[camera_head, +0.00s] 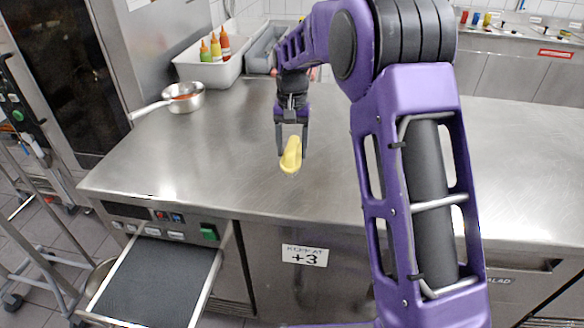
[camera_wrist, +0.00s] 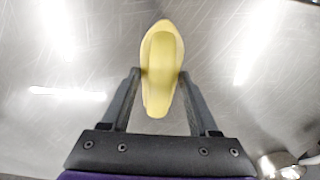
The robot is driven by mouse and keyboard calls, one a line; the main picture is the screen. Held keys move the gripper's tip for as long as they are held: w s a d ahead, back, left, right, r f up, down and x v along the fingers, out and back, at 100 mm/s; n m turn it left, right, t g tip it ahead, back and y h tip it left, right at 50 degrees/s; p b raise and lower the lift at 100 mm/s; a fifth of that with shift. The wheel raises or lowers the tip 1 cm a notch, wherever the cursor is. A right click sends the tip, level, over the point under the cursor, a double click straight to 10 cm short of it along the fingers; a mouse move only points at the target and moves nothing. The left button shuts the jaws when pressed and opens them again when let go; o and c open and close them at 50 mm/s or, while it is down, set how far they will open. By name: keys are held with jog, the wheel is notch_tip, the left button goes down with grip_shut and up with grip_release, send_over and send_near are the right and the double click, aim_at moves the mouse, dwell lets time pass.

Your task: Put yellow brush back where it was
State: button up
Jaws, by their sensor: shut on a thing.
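The yellow brush (camera_head: 291,155) is held by my gripper (camera_head: 291,142) over the steel counter in the head view. In the wrist view, the yellow brush (camera_wrist: 161,60) sits between the two dark fingers of my gripper (camera_wrist: 161,80), which are shut on it. Its far end extends beyond the fingertips. Only its yellow body shows. The gap between the brush and the counter is hard to judge. The place where the brush was before cannot be told from these frames.
The steel counter (camera_head: 220,150) is mostly clear around the brush. A saucepan (camera_head: 183,98) stands at the left. A white bin (camera_head: 215,70) with sauce bottles (camera_head: 216,48) is at the back. An open drawer (camera_head: 155,285) juts out at the front left.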

aim_at(292, 144)
jog(key=shift+f, duration=2.8)
jog(key=shift+f, duration=0.2)
jog(key=o, duration=1.3)
notch_tip(292, 144, up, 12)
jog(key=shift+r+p, duration=0.25)
jog(key=shift+p, duration=0.05)
